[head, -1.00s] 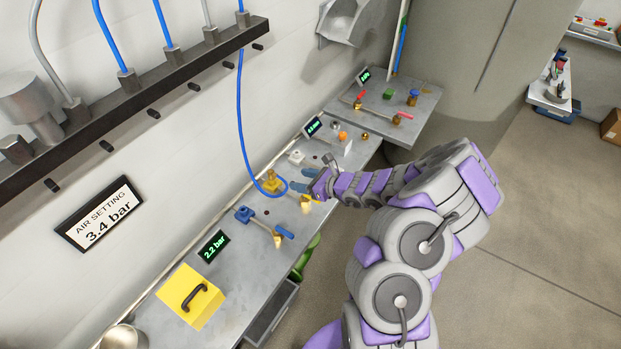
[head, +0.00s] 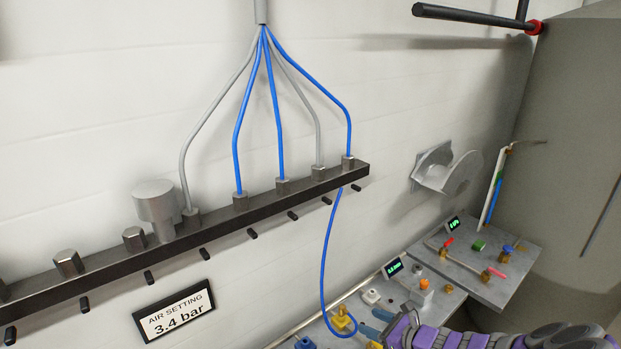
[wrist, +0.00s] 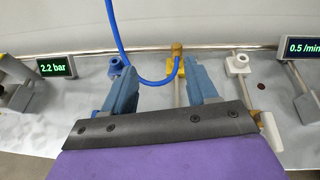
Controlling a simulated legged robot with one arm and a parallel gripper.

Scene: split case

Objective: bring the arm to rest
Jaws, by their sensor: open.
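My gripper (head: 375,323) is low in the head view, over the bench beside the yellow fitting (head: 343,319). In the wrist view its two blue fingers (wrist: 161,78) stand apart with no object gripped between them. A blue hose (head: 325,265) hangs from the dark manifold rail and curves up at its lower end. In the wrist view this hose (wrist: 118,35) passes across the gap beyond the fingers and meets a brass piece (wrist: 177,50) at the yellow fitting.
The manifold rail (head: 225,228) with several hoses runs along the wall above the bench. A 2.2 bar display (wrist: 56,67) and a 0.5 display (wrist: 302,46) flank the gripper. A second bench plate (head: 487,268) with valves stands at the right. A grey wall bracket (head: 445,170) projects above it.

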